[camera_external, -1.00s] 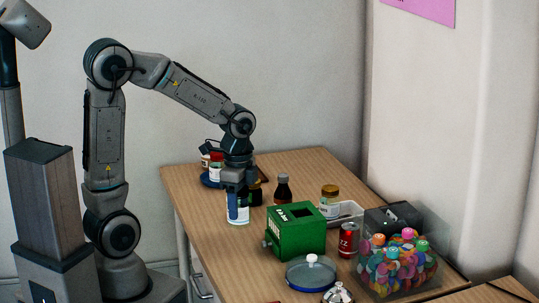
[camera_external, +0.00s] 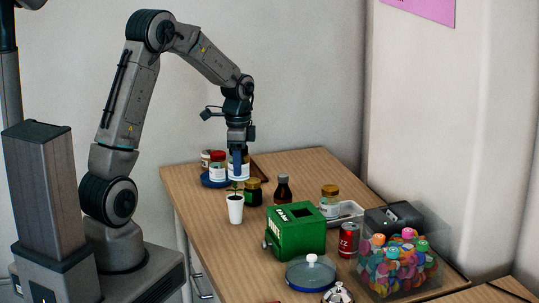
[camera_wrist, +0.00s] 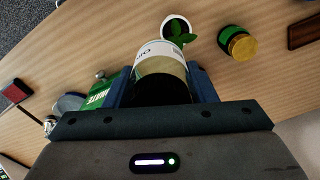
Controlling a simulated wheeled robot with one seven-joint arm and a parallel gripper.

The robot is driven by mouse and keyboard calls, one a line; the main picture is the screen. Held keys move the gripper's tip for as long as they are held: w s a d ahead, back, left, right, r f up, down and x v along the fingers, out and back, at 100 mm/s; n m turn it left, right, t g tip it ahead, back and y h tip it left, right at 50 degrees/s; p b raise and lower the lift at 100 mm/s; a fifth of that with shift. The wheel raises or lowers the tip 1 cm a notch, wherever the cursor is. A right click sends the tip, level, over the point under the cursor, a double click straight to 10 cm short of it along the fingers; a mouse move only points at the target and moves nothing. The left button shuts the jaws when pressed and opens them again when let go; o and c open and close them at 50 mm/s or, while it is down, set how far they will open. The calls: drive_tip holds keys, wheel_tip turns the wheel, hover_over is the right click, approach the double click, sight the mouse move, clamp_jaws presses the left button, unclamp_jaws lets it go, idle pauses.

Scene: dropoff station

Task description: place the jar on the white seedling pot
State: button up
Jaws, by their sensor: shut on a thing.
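My gripper (camera_external: 238,166) is shut on a jar (camera_wrist: 160,62) with a white label, which shows between the blue fingers in the wrist view. In the external view the jar (camera_external: 239,170) is held in the air, its upper part hidden by the fingers. The white seedling pot (camera_external: 235,209) stands upright on the table with a small green plant in it. The jar appears just above the plant in the external view; the two look apart. In the wrist view the pot (camera_wrist: 168,22) shows beyond the jar's far end, slightly right, partly hidden by the plant's leaves.
A dark yellow-lidded jar (camera_external: 253,192) and a brown bottle (camera_external: 283,190) stand right of the pot. A green box (camera_external: 296,240), red can (camera_external: 348,241), glass lid (camera_external: 311,274) and clear bin (camera_external: 400,275) fill the front right.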

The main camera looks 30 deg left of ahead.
drive_tip(key=shift+w+a+f+p, duration=0.15)
drive_tip(key=shift+w+a+f, duration=0.25)
drive_tip(key=shift+f, duration=0.6)
drive_tip(key=shift+w+a+f+p, duration=0.1)
drive_tip(key=shift+w+a+f, duration=0.25)
drive_tip(key=shift+f, duration=0.6)
drive_tip(key=shift+w+a+f+p, duration=0.2)
drive_tip(key=shift+a+f, duration=0.25)
drive_tip(key=shift+f, duration=0.55)
drive_tip(key=shift+f, duration=0.1)
drive_tip(key=o, duration=1.1)
drive_tip(key=shift+c, duration=0.2)
